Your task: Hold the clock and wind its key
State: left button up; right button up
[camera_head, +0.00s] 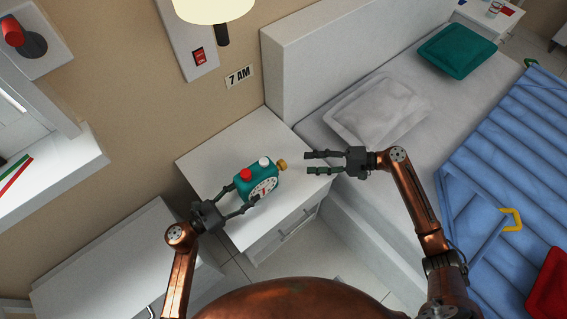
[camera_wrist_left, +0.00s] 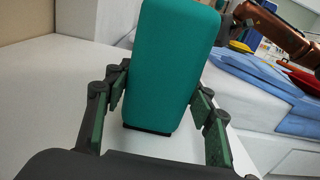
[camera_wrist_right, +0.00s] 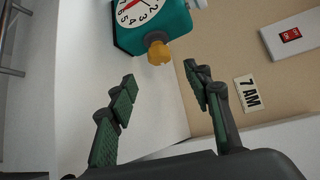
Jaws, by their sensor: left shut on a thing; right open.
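The teal clock (camera_head: 258,180) stands on the white nightstand, with a white dial, a red knob and a white knob on top. My left gripper (camera_head: 238,200) is shut on the clock from its left side; the left wrist view shows the clock's plain teal side (camera_wrist_left: 172,65) between the fingers. The yellow key (camera_head: 282,165) sticks out of the clock's right side. My right gripper (camera_head: 316,163) is open and empty to the right of the key, fingers pointing at it. In the right wrist view the key (camera_wrist_right: 159,52) lies ahead of the open fingers (camera_wrist_right: 160,85), apart from them.
The white nightstand (camera_head: 215,155) has bare top around the clock. A bed with a grey pillow (camera_head: 377,110), teal pillow (camera_head: 457,51) and blue cover (camera_head: 510,150) stands to the right. A lamp (camera_head: 213,10), red switch (camera_head: 198,57) and "7 AM" sign (camera_head: 239,77) are on the wall behind.

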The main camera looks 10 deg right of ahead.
aim_at(284, 161)
jog(key=x, duration=1)
jog(key=shift+w+a+f, duration=0.1)
jog(key=shift+a, duration=0.3)
jog(key=c, duration=1.2)
jog(key=shift+m+g+h, duration=0.9)
jog(key=shift+m+h, duration=0.1)
jog(key=shift+h, duration=0.1)
jog(key=m+g+h, duration=0.2)
jog(key=shift+w+a+g, duration=0.1)
jog(key=shift+g, duration=0.2)
jog(key=shift+m+g+h, duration=0.9)
jog(key=shift+g, duration=0.2)
jog(key=shift+m+g+h, duration=0.7)
jog(key=shift+m+g, duration=0.3)
jog(key=shift+g, duration=0.5)
